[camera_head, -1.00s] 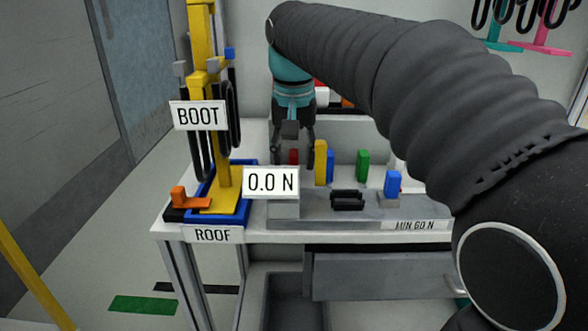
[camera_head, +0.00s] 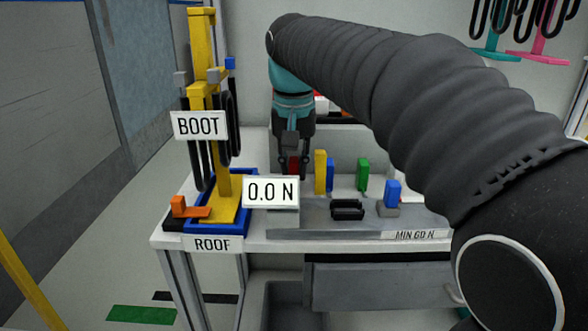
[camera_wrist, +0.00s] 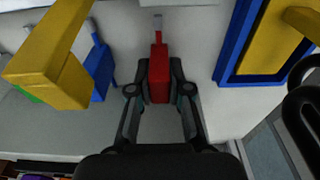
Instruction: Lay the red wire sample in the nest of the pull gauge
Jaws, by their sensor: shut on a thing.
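The red wire sample (camera_wrist: 159,75) sits between the fingertips of my gripper (camera_wrist: 159,88) in the wrist view. A thin grey end sticks out beyond its red body. In the head view my gripper (camera_head: 294,165) points down behind the readout sign, shut on the red sample (camera_head: 294,165). The pull gauge is a grey bench unit (camera_head: 330,225) with a "0.0 N" sign (camera_head: 270,192) and a black nest-like fitting (camera_head: 347,209) on its top. The sample is behind and left of that fitting. I cannot tell whether the sample still touches the surface below.
A yellow block (camera_head: 320,171), a blue one (camera_head: 330,175) and a green one (camera_head: 363,173) stand just right of my gripper. Another blue piece (camera_head: 392,193) is at the gauge's right. A yellow post (camera_head: 223,185) in a blue-rimmed tray (camera_head: 246,215) rises at the left.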

